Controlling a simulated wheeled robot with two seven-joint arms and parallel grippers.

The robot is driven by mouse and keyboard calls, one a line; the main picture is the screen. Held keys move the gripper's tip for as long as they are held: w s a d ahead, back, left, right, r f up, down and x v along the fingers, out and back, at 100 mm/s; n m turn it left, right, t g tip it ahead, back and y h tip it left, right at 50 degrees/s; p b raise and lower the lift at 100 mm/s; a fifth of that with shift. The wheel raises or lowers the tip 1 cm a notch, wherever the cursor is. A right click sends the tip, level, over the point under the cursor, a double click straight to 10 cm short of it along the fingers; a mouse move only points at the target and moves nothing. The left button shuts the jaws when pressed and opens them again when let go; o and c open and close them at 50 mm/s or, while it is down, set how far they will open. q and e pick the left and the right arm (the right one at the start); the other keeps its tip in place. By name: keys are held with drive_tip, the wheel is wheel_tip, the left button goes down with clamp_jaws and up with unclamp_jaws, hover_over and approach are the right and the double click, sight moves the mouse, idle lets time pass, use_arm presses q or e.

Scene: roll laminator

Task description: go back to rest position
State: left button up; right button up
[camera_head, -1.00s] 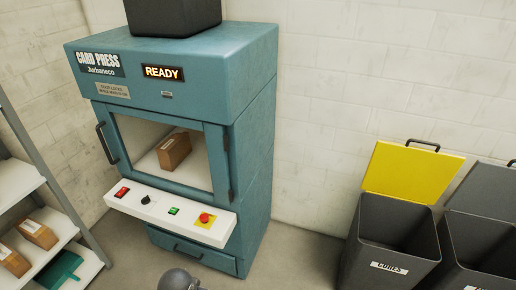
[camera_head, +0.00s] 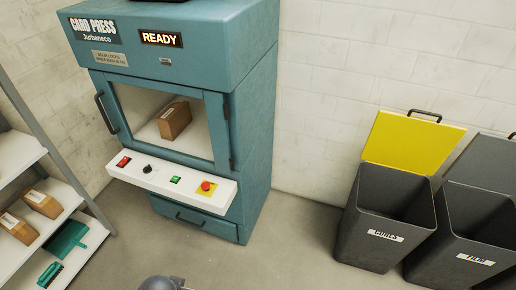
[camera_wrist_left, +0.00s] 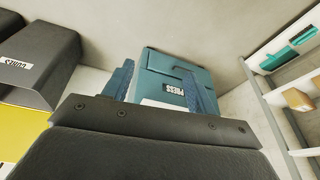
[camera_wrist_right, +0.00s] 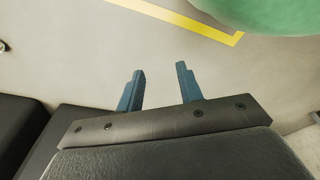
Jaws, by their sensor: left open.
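My left gripper (camera_wrist_left: 157,75) shows in the left wrist view with its two blue fingers spread apart and nothing visible between them. The teal card press (camera_wrist_left: 170,65) stands beyond the fingers there. My right gripper (camera_wrist_right: 160,82) shows in the right wrist view with its fingers apart and empty, above pale floor. Neither gripper is clearly visible in the head view. There the card press (camera_head: 255,150) has its windowed door shut, a brown box (camera_head: 175,120) behind it, and a lit READY sign (camera_head: 161,38).
A bin with an open yellow lid (camera_head: 412,143) and a dark bin (camera_head: 475,235) stand at right. A shelf rack (camera_head: 60,215) with brown boxes and a teal dustpan is at left. Floor before the press is clear. A green rounded object (camera_wrist_right: 270,12) shows in the right wrist view.

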use_arm(q)
drive_tip(key=s+d+f+x, duration=0.1)
drive_tip(key=s+x, duration=0.2)
drive_tip(key=x, duration=1.4)
drive_tip(key=s+f, duration=0.3)
drive_tip(key=f, duration=0.7)
drive_tip(key=s+f+g+b, duration=0.1)
drive_tip(key=s+f, duration=0.2)
drive_tip(key=f, duration=0.8)
drive_tip(key=s+f+b, duration=0.1)
drive_tip(key=s+f, duration=0.2)
drive_tip(key=f, duration=0.8)
drive_tip(key=shift+d+g, duration=0.2)
drive_tip(key=shift+g, duration=0.2)
use_arm(e)
wheel_tip(320, 180, up, 5)
drive_tip(key=w+a, duration=0.2)
drive_tip(key=shift+w+a+r, duration=0.15)
drive_tip(key=shift+w, duration=0.15)
use_arm(q)
drive_tip(key=shift+b, duration=0.3)
use_arm(e)
drive_tip(key=shift+w, duration=0.1)
drive_tip(key=shift+s+f, duration=0.2)
drive_tip(key=shift+s, duration=0.05)
drive_tip(key=shift+w+r, duration=0.1)
drive_tip(key=shift+r, duration=0.05)
use_arm(q)
drive_tip(key=shift+r, duration=0.1)
drive_tip(key=shift+c, duration=0.3)
